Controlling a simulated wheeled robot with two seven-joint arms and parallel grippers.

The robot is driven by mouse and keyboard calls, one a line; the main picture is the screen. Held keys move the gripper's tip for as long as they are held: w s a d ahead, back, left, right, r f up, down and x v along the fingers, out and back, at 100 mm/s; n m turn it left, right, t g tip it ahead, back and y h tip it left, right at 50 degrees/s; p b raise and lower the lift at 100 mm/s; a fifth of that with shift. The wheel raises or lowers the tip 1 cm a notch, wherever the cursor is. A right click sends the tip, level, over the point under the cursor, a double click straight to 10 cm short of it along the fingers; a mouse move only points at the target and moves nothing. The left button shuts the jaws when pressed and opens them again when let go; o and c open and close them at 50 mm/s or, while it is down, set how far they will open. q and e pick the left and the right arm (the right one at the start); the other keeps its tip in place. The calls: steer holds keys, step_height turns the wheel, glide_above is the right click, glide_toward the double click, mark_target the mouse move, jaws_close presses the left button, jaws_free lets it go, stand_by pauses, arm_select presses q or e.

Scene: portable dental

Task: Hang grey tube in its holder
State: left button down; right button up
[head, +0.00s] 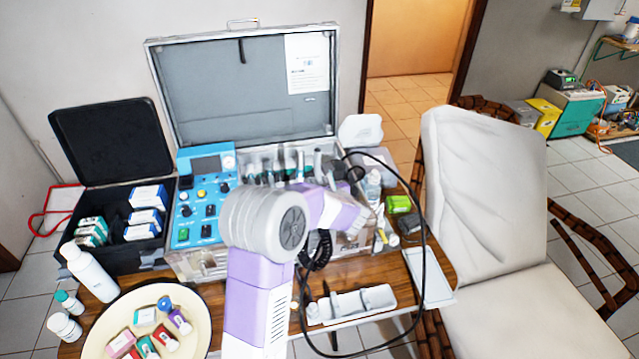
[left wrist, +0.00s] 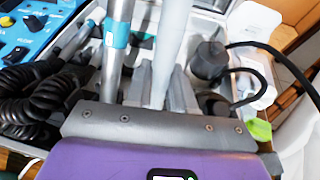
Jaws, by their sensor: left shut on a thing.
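The grey tube (left wrist: 168,45) shows in the left wrist view as a light, plain shaft rising from between the fingers of my left gripper (left wrist: 163,88). The gripper is shut on it. In the head view my purple and white left arm reaches over the open case, and the wrist hides most of the grip. The holder row (head: 285,165) runs along the back of the case, with several handpieces upright in it. A metal handpiece with a blue band (left wrist: 117,45) stands just left of the tube in the wrist view. I cannot tell whether the tube touches its holder.
A blue control panel (head: 205,200) lies left of the holder row. A black cable (head: 424,220) loops over the table's right side. A white tray (head: 355,303), a round plate (head: 93,333) of small boxes and a white bottle (head: 90,272) stand in front. A dental chair (head: 485,190) is at right.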

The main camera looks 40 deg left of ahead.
arm_select(q)
steer(key=c, duration=0.9)
jaws_free()
steer(key=p+v, duration=0.1)
steer(key=v, duration=0.7)
steer(key=shift+p, duration=0.3)
steer(key=shift+r, duration=0.1)
